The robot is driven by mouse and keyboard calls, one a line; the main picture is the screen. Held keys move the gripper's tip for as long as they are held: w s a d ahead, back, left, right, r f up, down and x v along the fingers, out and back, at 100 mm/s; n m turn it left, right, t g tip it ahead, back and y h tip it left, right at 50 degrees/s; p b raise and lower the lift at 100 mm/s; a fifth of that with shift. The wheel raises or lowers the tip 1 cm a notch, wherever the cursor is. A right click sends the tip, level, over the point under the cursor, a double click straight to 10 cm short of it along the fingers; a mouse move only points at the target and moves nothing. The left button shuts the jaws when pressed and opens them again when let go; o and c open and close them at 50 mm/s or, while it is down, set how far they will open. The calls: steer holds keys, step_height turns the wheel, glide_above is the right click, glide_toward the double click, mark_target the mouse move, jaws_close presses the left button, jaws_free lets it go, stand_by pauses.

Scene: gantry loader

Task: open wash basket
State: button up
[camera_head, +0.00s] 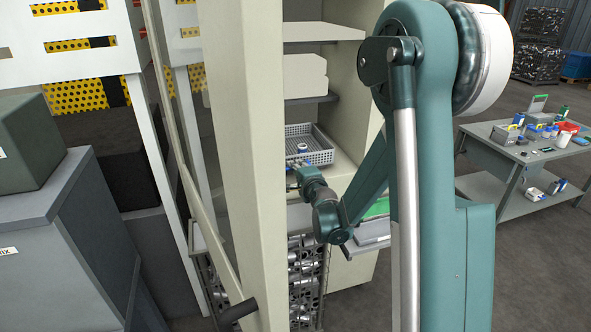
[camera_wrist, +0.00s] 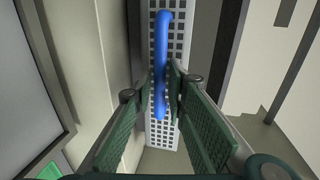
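The wash basket (camera_head: 322,157) is a grey mesh tray on a shelf inside the open-fronted cream cabinet. Its light gridded side (camera_wrist: 162,139) also shows in the wrist view. A blue handle (camera_wrist: 161,50) stands on that side, seen nearly edge-on. A small blue and white item lies in the basket. My gripper (camera_head: 296,168) is at the basket's near left side. In the wrist view my green fingers (camera_wrist: 161,88) lie on either side of the handle, very close to it. Whether both pads touch it is unclear.
The cream cabinet's upright panel (camera_head: 245,130) stands left of my gripper. A shelf (camera_head: 315,98) is above the basket. Below are crates of metal parts (camera_head: 306,275). A grey table (camera_head: 495,150) with small goods stands at the right, with open floor around it.

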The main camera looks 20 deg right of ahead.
steer(key=shift+w+f, duration=0.1)
steer(key=shift+w, duration=0.35)
jaws_close()
steer(key=shift+s, duration=0.1)
steer(key=f+b+v, duration=0.1)
steer(key=f+v, duration=0.2)
steer(key=v, duration=1.4)
steer(key=s+f+b+v, duration=0.1)
steer(key=f+v, duration=0.3)
steer(key=v, duration=1.3)
steer(key=shift+s+b, duration=0.25)
steer(key=shift+b, duration=0.2)
